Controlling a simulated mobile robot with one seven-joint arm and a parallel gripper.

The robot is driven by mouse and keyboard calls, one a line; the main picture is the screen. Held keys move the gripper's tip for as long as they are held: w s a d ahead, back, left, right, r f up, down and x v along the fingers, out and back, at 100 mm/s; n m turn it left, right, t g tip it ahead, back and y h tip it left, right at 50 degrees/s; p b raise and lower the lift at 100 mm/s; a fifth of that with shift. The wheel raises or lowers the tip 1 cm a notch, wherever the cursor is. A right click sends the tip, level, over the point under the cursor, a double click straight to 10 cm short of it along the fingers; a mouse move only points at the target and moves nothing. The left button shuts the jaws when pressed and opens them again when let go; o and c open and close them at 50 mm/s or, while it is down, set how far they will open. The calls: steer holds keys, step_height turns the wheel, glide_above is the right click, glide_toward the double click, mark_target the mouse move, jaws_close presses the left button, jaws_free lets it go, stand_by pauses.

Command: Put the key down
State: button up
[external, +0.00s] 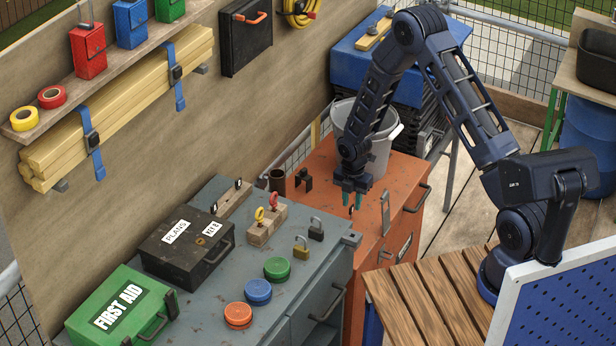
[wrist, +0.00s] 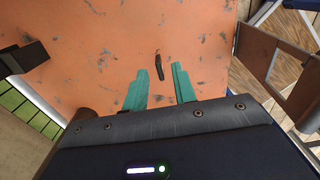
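My gripper (external: 352,199) points down over the orange cabinet top (external: 320,172). A yellow-headed key (external: 260,215) and a red-headed key (external: 274,198) stand upright in a wooden block (external: 266,229) on the grey cabinet. A black padlock (external: 316,229) and a brass padlock (external: 301,246) are beside the block.
A grey bucket (external: 380,150) stands on the orange cabinet behind my gripper. A black case (external: 185,250), a green first aid box (external: 120,310) and several coloured round tins (external: 258,291) occupy the grey cabinet (external: 300,283). The orange top around the gripper is mostly clear.

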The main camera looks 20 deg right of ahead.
step_height(320, 180, up, 10)
step_height(320, 180, up, 16)
steer(key=m+t, duration=0.1)
steer(key=m, duration=0.5)
glide_above(352, 206)
steer(key=s+d, duration=0.2)
steer(key=d, duration=0.5)
steer(key=s+d+r+m+t, duration=0.1)
steer(key=s+d+r+m, duration=0.25)
steer(key=r, duration=0.35)
steer(key=s+d+r+m, duration=0.3)
steer(key=s+d+r, duration=0.15)
steer(key=r, duration=0.25)
steer(key=s+d+r+m+t, duration=0.1)
steer(key=s+r+m, duration=0.3)
steer(key=s, duration=0.4)
steer(key=s+d+r+m, duration=0.4)
steer(key=s+m, duration=0.1)
steer(key=s, duration=0.4)
steer(key=s+d+r+m+t, duration=0.1)
steer(key=s+d+r+m, duration=0.2)
steer(key=s+m, duration=0.2)
steer(key=s, duration=0.3)
steer(key=shift+s+d+r+t, duration=0.25)
steer(key=shift+s+r+t, duration=0.05)
steer(key=shift+s+r, duration=0.1)
